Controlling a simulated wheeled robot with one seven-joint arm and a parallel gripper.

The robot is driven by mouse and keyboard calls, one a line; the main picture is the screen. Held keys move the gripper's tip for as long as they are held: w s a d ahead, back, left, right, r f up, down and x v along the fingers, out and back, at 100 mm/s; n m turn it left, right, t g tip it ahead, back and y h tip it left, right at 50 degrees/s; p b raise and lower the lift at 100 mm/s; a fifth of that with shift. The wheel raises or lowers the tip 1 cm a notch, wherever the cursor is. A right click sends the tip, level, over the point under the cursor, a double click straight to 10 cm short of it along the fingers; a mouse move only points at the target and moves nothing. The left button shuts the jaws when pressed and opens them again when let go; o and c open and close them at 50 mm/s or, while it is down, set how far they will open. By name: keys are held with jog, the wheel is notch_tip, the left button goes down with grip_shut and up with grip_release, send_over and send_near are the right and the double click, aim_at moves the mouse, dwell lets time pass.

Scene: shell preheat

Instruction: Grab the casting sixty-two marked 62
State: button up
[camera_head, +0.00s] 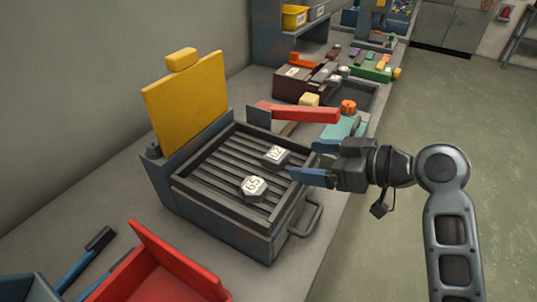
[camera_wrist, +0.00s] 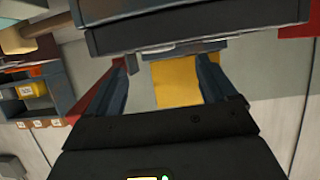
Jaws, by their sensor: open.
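Two grey castings with white number labels sit apart on the ribbed grill of the dark box (camera_head: 222,221). The farther casting (camera_head: 276,156) has a turned label that looks like 62, though its digits are hard to read. The nearer casting (camera_head: 254,189) has a label that looks like 65 or 59. My gripper (camera_head: 306,161) is open and empty, just right of the farther casting and near the box's right rim. In the wrist view, my open fingers (camera_wrist: 160,78) frame a yellow panel (camera_wrist: 178,84); no casting is visible there.
The box's yellow lid (camera_head: 188,103) stands raised at the back, and a handle (camera_head: 306,218) juts from its right side. A red bar (camera_head: 298,112) lies beyond the grill. A red bin (camera_head: 155,275) stands in front. Cluttered trays line the far bench.

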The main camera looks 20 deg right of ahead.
aim_at(277, 154)
jog(key=x, duration=0.2)
jog(key=p+x, duration=0.1)
jog(key=x, duration=0.3)
jog(key=shift+w+a+r+p, duration=0.1)
jog(key=shift+w+r+p, duration=0.2)
jog(key=shift+w, duration=0.2)
jog(key=shift+w+a+f, duration=0.25)
jog(key=shift+w+f, duration=0.1)
jog(key=shift+w, duration=0.05)
jog(key=shift+c, duration=0.5)
jog(key=c, duration=1)
